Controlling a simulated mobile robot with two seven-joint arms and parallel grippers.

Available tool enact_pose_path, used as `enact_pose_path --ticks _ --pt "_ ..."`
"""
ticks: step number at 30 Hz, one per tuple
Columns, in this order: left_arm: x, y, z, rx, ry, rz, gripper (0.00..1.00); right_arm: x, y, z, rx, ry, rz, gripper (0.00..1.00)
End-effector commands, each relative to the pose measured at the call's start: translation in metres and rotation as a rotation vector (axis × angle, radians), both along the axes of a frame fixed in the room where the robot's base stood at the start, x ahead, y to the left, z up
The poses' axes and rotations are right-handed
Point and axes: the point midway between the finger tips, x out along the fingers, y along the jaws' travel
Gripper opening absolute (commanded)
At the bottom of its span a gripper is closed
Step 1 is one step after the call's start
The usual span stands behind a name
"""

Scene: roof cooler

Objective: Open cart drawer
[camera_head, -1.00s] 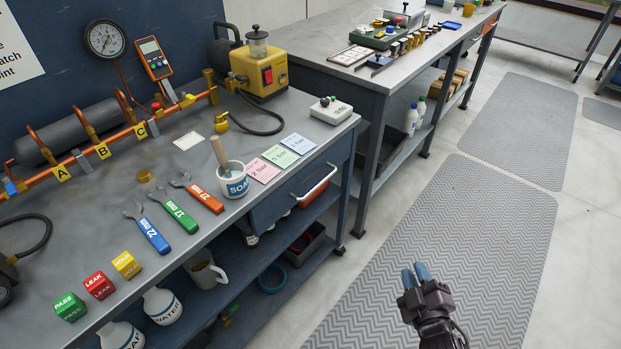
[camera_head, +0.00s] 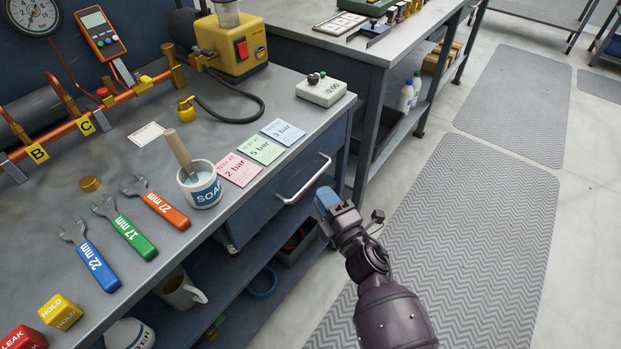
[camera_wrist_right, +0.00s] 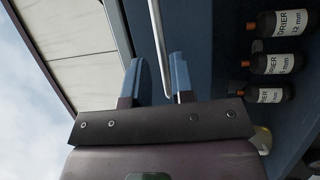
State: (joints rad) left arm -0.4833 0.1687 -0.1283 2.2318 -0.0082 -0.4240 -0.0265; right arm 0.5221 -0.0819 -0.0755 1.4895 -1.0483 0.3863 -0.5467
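The cart drawer (camera_head: 262,217) is a blue front under the bench top, and it looks shut and flush. Its silver bar handle (camera_head: 304,180) runs along the front. In the right wrist view the handle (camera_wrist_right: 158,45) is a pale bar lying in line with the gap between my fingers. My right gripper (camera_head: 327,200) has blue fingertips and is just in front of and below the handle. In the wrist view its fingers (camera_wrist_right: 158,80) are apart with nothing clamped. I cannot tell whether they touch the handle. My left gripper is not in view.
A soap cup (camera_head: 202,190), coloured cards (camera_head: 260,149) and wrenches (camera_head: 128,232) sit on the bench top. A lower shelf holds a mug (camera_head: 180,292). The wrist view shows dark bottles (camera_wrist_right: 275,63). A grey mat (camera_head: 470,240) covers open floor at right.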

Motion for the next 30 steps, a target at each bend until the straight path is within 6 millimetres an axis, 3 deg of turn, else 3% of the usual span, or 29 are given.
enact_pose_path --ticks 6,12,25,30 --pt "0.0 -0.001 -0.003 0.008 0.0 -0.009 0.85 0.028 0.017 0.003 0.001 0.004 0.001 0.23" --pt "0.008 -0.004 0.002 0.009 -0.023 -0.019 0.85 0.044 0.027 0.007 0.001 0.004 0.0 0.23" --pt "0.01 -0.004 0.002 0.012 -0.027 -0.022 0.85 0.05 0.03 0.009 0.001 0.003 -0.001 0.23" --pt "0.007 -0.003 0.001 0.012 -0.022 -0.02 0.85 0.05 0.03 0.009 0.001 0.003 -0.001 0.0"
